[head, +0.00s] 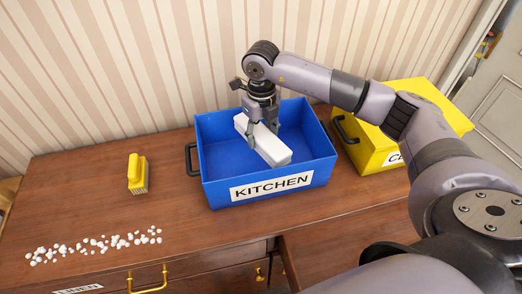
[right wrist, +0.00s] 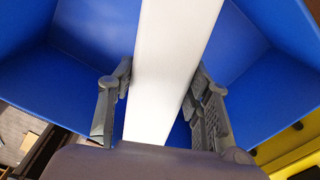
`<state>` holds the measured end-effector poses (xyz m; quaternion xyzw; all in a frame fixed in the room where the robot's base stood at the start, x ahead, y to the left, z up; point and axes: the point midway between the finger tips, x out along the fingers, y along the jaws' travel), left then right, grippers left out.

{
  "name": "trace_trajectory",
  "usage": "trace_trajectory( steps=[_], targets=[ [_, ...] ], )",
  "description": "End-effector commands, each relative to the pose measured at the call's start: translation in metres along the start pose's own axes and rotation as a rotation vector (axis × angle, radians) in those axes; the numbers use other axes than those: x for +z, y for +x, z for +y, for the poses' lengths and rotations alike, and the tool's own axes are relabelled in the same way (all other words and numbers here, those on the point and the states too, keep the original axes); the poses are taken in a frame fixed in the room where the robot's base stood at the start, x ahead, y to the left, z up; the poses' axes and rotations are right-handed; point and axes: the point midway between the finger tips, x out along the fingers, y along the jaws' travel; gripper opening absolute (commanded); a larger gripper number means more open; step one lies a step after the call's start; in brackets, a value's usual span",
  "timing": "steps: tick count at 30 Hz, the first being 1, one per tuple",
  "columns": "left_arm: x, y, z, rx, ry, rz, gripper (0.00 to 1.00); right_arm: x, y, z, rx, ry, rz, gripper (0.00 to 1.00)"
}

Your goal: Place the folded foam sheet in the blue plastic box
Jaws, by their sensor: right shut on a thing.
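The folded foam sheet (head: 270,147) is a long white block. My right gripper (head: 262,126) is shut on it from above, with a finger on each long side. The sheet is inside the opening of the blue plastic box (head: 220,188), which carries a KITCHEN label. Whether the sheet touches the box floor I cannot tell. In the right wrist view the white sheet (right wrist: 170,60) runs between the two fingers (right wrist: 160,110), with the blue box walls (right wrist: 260,45) around it. My left gripper is not in view.
A yellow box (head: 385,150) with a dark handle stands right of the blue box. A yellow brush (head: 137,174) stands on the wooden dresser top (head: 90,200) to the left. Several white crumbs (head: 95,244) lie near the front edge. A striped wall is behind.

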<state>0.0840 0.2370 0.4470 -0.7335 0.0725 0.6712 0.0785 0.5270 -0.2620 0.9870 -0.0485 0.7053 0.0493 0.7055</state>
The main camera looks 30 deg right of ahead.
Motion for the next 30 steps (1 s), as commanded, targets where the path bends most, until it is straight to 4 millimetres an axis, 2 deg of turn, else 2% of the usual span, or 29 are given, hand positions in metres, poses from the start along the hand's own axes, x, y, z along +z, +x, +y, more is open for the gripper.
trace_trajectory(
  steps=[4,11,18,30],
  targets=[
    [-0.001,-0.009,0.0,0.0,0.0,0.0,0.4,-0.001,0.029,0.0,0.0,-0.001,0.003,0.22],
    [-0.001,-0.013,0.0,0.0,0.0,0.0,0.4,0.0,0.05,0.0,0.001,-0.001,0.002,0.22],
    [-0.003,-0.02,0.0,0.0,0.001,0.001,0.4,0.0,0.083,0.0,0.001,-0.001,0.001,0.22],
    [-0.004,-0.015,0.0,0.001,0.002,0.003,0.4,0.0,0.09,0.0,0.0,-0.002,-0.001,0.22]
  ],
)
